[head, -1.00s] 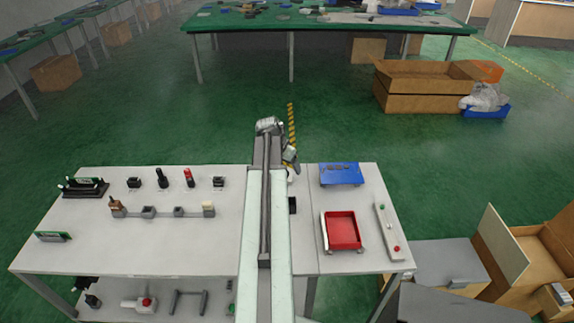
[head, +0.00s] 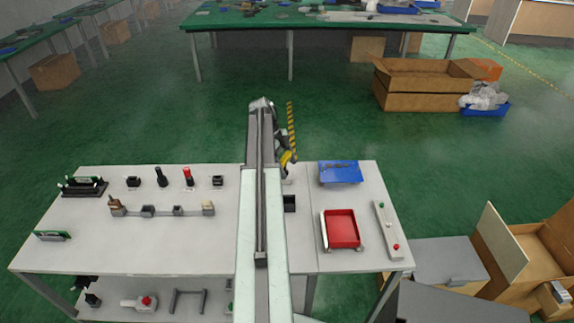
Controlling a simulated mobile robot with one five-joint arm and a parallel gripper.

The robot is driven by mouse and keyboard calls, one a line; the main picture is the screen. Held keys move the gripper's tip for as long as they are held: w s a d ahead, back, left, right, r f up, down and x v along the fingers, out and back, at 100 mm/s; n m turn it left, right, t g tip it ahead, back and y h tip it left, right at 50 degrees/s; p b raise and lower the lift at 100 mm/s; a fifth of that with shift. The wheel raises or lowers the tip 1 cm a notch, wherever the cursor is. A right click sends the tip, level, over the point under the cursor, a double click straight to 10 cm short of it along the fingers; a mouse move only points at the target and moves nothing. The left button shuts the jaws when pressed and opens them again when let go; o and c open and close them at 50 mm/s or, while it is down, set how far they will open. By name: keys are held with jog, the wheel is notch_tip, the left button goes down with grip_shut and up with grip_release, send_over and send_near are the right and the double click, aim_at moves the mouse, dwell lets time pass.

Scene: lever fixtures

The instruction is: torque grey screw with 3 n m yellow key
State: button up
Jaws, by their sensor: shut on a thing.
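My arm reaches forward over the table. My gripper (head: 288,163) is near the table's far edge, left of the blue tray, and small in the head view. It is shut on a yellow thing (head: 286,158), which looks like the yellow key; the fingers are hard to make out. I cannot make out the grey screw; my arm hides part of the table.
A blue tray (head: 340,172) with small parts and a red tray (head: 356,232) stand on the right. A strip with green and red buttons (head: 389,230) is beside them. A row of small holders (head: 148,211) stands at left. The table's front left is mostly clear.

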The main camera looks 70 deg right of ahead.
jog(key=shift+r+p, duration=0.9)
jog(key=shift+f, duration=0.1)
